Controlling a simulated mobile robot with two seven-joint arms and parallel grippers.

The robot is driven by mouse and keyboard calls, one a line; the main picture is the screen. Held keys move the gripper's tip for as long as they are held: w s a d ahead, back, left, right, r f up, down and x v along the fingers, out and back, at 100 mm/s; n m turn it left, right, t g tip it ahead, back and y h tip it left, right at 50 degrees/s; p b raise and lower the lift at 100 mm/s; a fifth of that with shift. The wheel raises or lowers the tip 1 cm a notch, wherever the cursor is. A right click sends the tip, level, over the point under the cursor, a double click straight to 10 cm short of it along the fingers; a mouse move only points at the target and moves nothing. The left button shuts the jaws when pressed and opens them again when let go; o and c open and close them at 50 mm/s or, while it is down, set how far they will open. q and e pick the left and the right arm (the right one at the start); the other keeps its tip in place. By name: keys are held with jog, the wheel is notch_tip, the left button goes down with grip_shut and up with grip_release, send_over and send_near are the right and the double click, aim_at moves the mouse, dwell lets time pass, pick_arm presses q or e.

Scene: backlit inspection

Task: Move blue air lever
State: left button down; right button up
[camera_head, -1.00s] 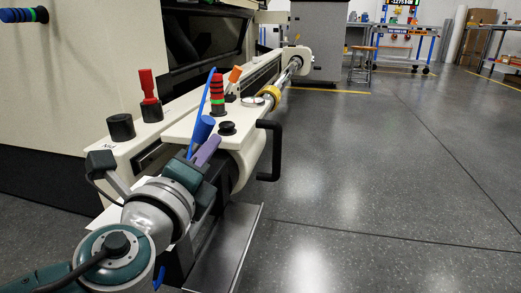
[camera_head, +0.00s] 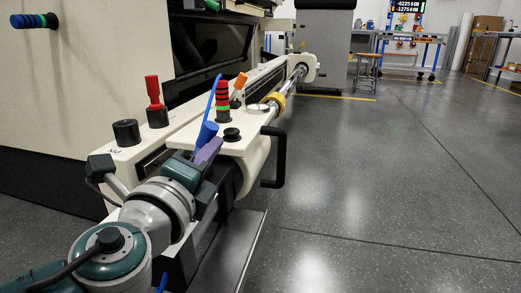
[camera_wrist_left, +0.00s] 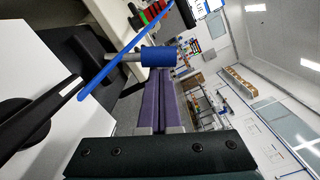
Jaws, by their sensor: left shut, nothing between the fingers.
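The blue air lever has a blue cylindrical grip (camera_head: 208,131) at the front end of the cream machine panel, beside a thin blue rod. In the left wrist view the blue grip (camera_wrist_left: 158,56) sits on a grey metal shaft, just past my fingertips. The thin blue rod (camera_wrist_left: 118,61) crosses in front of that shaft. My left gripper (camera_head: 215,145) has purple fingers, shut together and empty, just below the blue grip. It also shows in the left wrist view (camera_wrist_left: 160,76). I cannot tell whether the fingertips touch the grip. My right gripper is out of view.
Close by on the panel are a ringed red-and-green knob (camera_head: 223,102), a black knob (camera_head: 232,134), an orange lever (camera_head: 240,81) and a red lever (camera_head: 153,92). A black handle (camera_head: 278,158) juts out right. The floor (camera_head: 370,180) to the right is clear.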

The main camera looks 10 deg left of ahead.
pick_arm(q)
jog(key=shift+a, duration=0.1)
jog(key=shift+a+r+n, duration=0.55)
jog(key=shift+a+n, duration=0.1)
jog(key=shift+n, duration=0.55)
jog(key=a+n, duration=0.1)
jog(key=n, duration=0.1)
jog(key=shift+a+r+n, duration=0.4)
jog(key=a+n, duration=0.2)
jog(key=n, duration=0.1)
jog(key=shift+a+r, duration=0.2)
jog(key=shift+r, duration=0.05)
jog(key=shift+w+a+f+n+p, duration=0.1)
jog(key=shift+a+n+p, duration=0.25)
jog(key=shift+a+n, duration=0.75)
jog(key=shift+d+n, duration=0.15)
jog(key=shift+n, duration=0.15)
